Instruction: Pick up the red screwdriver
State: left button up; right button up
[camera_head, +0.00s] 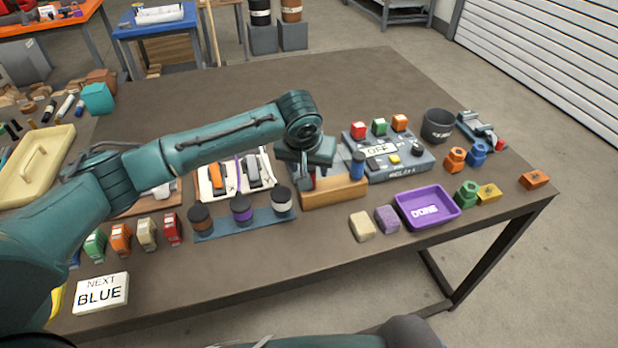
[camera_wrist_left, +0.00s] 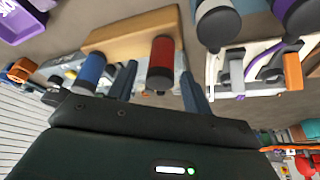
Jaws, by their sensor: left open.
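The red screwdriver (camera_wrist_left: 163,58) stands in a wooden rack (camera_wrist_left: 105,38), its red handle with a dark end toward the camera in the left wrist view. In the head view it is mostly hidden behind my gripper. A blue-handled tool (camera_wrist_left: 90,68) stands beside it in the same rack; it also shows in the head view (camera_head: 357,165). My left gripper (camera_head: 307,172) is over the rack, pointing down. In the left wrist view its open fingers (camera_wrist_left: 158,78) lie one to each side of the red handle. I cannot tell whether they touch it.
A grey switch box (camera_head: 400,165) with coloured blocks is right of the rack. A blue mat (camera_head: 222,229) with several jars is left of it. A purple DONE tray (camera_head: 430,207) and two small blocks are at front right. The table's back middle is clear.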

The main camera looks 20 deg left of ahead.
pick_arm(q)
jog(key=x, duration=0.3)
jog(key=shift+s+f, duration=0.1)
jog(key=shift+f, duration=0.05)
jog(key=shift+c, duration=0.2)
jog(key=c, duration=1)
